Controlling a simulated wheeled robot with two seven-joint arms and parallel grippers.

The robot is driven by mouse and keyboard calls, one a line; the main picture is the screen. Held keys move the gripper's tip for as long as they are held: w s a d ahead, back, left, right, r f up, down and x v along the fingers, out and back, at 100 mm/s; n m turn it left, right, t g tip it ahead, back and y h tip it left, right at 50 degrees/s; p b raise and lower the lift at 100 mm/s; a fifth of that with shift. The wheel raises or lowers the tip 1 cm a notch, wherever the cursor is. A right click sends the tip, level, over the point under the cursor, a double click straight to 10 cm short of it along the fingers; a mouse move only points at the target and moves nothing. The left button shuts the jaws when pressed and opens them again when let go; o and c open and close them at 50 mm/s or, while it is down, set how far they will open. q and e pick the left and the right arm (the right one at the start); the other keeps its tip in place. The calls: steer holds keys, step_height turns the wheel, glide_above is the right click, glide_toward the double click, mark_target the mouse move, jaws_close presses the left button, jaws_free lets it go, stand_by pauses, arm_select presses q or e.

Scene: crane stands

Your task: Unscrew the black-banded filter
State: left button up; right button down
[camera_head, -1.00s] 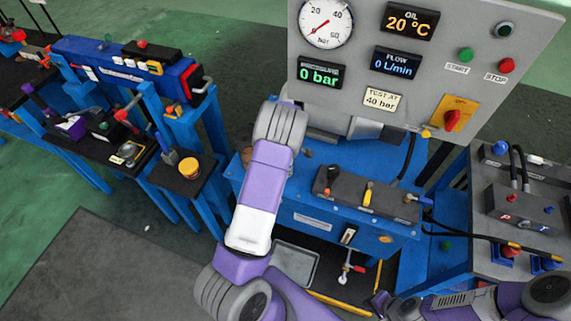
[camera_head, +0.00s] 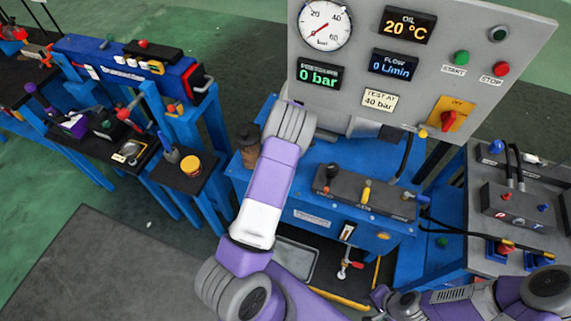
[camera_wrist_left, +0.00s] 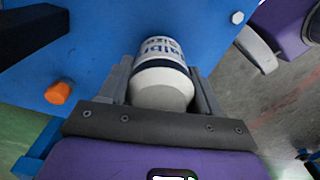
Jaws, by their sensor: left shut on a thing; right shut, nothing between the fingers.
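A white filter (camera_wrist_left: 160,90) with a dark band and printed lettering shows in the left wrist view, against a blue panel. My left gripper (camera_wrist_left: 161,72) is shut on it, with one grey finger on each side of the body. In the head view my left arm reaches up to the blue stand below the gauge panel, and hides that gripper and the filter. My right gripper (camera_head: 379,297) is shut and empty, low in the head view, in front of the stand.
A grey gauge panel (camera_head: 440,60) reads 0 bar. The blue stand (camera_head: 340,150) carries a lever block (camera_head: 365,190) and a dark brown cylinder (camera_head: 249,145). A grey tray (camera_head: 296,260) lies below. A side bench (camera_head: 110,150) with tools is at left, and a grey unit (camera_head: 515,200) at right.

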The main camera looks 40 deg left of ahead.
arm_select(q)
steer(key=n, duration=0.1)
steer(key=n+p, duration=0.1)
steer(key=shift+r+n, duration=0.25)
steer(key=shift+n, duration=0.05)
steer(key=shift+w+f+n+p, duration=0.1)
steer(key=shift+n+p, duration=0.4)
steer(key=shift+n, duration=0.6)
steer(key=o, duration=1.2)
steer(key=shift+f, duration=0.1)
steer(key=shift+c, duration=0.7)
